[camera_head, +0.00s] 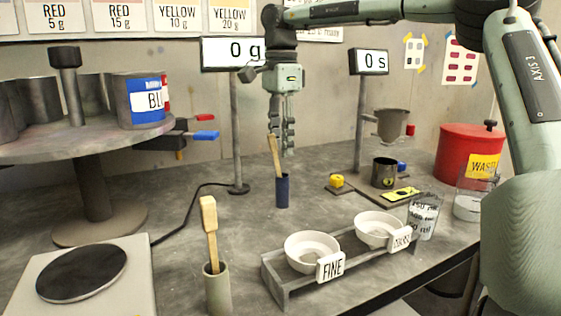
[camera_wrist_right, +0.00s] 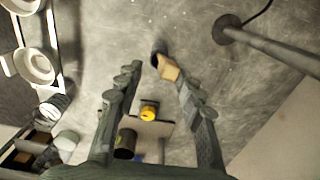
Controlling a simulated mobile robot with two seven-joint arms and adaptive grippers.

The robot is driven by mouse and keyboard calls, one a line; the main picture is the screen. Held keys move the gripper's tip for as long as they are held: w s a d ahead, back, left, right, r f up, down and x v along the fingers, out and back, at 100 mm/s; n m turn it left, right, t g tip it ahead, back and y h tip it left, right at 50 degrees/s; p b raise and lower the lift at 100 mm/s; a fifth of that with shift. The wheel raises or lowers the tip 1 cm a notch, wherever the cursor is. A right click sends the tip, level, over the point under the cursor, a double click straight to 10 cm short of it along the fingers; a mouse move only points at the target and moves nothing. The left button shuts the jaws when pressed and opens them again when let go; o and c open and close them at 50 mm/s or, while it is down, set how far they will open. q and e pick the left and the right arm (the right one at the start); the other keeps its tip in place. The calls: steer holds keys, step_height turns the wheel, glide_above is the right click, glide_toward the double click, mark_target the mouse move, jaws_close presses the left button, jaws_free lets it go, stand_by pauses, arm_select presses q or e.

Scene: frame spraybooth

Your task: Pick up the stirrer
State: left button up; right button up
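A flat wooden stirrer (camera_head: 276,157) leans in a narrow dark blue cup (camera_head: 283,191) in the middle of the table. My right gripper (camera_head: 282,143) hangs above this cup, fingers pointing down, close to the stirrer's top. In the right wrist view, the fingers (camera_wrist_right: 156,77) are apart. The stirrer's end (camera_wrist_right: 168,68) shows near the tip of the right-hand finger; contact cannot be told. The cup (camera_wrist_right: 158,48) lies beyond it. A second, wider wooden stirrer (camera_head: 209,222) stands in a grey-beige cup (camera_head: 218,290) at the front. My left gripper is not in view.
A display pole (camera_head: 236,130) stands just left of my right gripper. A rack (camera_head: 290,286) with two white bowls is at front right. A yellow object (camera_head: 337,181), a dark cup (camera_head: 384,173) and a glass beaker (camera_head: 424,215) are further right. A scale (camera_head: 125,285) is front left.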

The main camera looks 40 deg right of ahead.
mark_target(278, 170)
steer(key=f, duration=0.4)
steer(key=shift+s+d+f, duration=0.1)
steer(key=shift+d+f, duration=0.1)
jaws_close()
